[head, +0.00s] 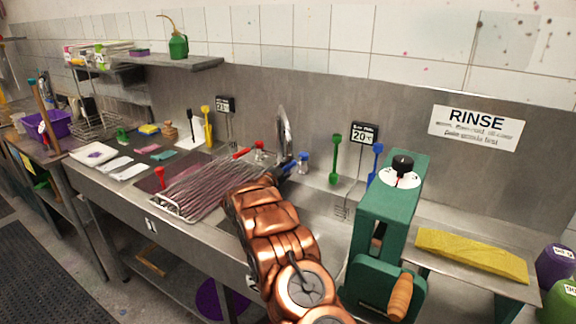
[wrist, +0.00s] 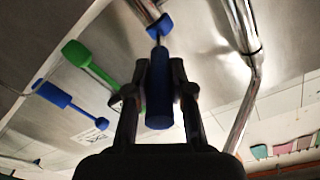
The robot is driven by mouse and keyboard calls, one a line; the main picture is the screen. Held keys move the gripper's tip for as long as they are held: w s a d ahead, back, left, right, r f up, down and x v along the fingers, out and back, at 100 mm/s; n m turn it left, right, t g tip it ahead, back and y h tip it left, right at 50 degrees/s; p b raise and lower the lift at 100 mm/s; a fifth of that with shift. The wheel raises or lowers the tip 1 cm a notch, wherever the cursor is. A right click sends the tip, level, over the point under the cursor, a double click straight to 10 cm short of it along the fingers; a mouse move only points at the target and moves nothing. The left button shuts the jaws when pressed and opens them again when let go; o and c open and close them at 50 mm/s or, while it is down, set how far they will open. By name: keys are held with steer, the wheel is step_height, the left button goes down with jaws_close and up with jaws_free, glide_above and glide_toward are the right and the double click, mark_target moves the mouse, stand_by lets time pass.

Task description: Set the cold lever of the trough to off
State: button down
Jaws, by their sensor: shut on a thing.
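The trough's cold lever is the blue one, and its handle (wrist: 158,95) stands between my fingers in the wrist view. My gripper (wrist: 157,85) is shut on this blue handle, one finger on each side. A thin stem runs from the handle to a blue-collared valve (wrist: 160,26). In the head view the blue valve (head: 304,157) stands on the trough's back ledge, right of the tall metal spout (head: 283,128). My copper arm hides most of my gripper there. The red lever (head: 242,154) and its red-topped valve (head: 260,146) are left of the spout.
A wire rack of purple-grey strands (head: 195,190) lies left of my arm. A green hand-cranked machine (head: 385,230) stands close on the right, with a yellow sponge-like slab (head: 470,256) beyond. A green paddle (head: 335,160) and a blue paddle (head: 375,163) hang behind.

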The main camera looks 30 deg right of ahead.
steer(key=shift+w, duration=0.1)
stand_by(0.5)
steer(key=c, duration=1)
jaws_free()
steer(key=shift+a, duration=0.1)
steer(key=v, duration=1.2)
steer(key=shift+w, duration=0.1)
